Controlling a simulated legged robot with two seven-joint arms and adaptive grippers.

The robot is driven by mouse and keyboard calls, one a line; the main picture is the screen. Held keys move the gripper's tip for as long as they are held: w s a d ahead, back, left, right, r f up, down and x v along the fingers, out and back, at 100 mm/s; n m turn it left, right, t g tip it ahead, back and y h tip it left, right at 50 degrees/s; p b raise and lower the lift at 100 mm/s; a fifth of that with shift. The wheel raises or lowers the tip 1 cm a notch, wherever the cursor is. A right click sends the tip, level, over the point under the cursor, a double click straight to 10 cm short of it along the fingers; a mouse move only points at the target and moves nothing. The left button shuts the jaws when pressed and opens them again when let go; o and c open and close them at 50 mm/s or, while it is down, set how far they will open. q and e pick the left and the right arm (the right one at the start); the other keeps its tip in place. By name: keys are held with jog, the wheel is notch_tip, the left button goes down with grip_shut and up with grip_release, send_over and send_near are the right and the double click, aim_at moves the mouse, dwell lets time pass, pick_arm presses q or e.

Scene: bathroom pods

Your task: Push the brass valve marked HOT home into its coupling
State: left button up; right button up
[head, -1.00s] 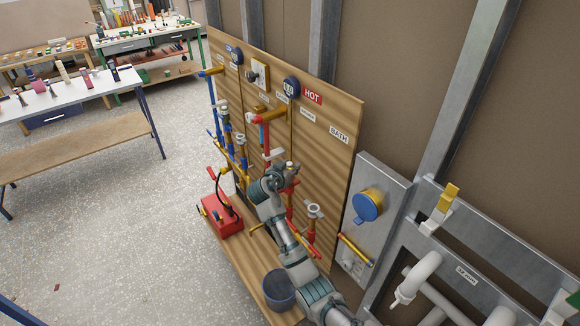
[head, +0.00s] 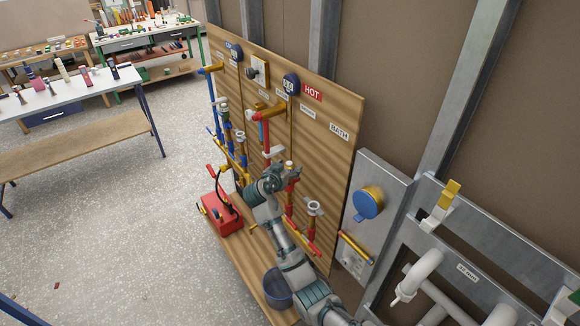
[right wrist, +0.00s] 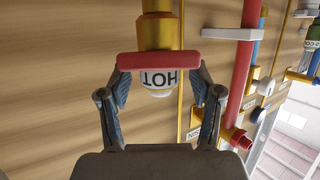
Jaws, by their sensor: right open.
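The brass valve marked HOT (right wrist: 157,32) shows at the top middle of the right wrist view. Its red bar handle (right wrist: 158,60) lies crosswise, with the white HOT label upside down just below it. My right gripper (right wrist: 158,82) is open, with one finger near each end of the red handle. I cannot tell whether the fingers touch it. In the head view my right gripper (head: 276,180) is close to the wooden panel, low among the red pipes. The coupling is not clearly visible. My left gripper is not in view.
The wooden panel (head: 335,105) carries red, blue and brass pipes and gauges. A red toolbox (head: 223,217) and a grey bucket (head: 277,287) stand at its foot. A metal frame with white pipes (head: 425,265) is at the right. Open floor lies left.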

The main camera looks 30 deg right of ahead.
jog(key=v, duration=1)
jog(key=shift+f, duration=0.15)
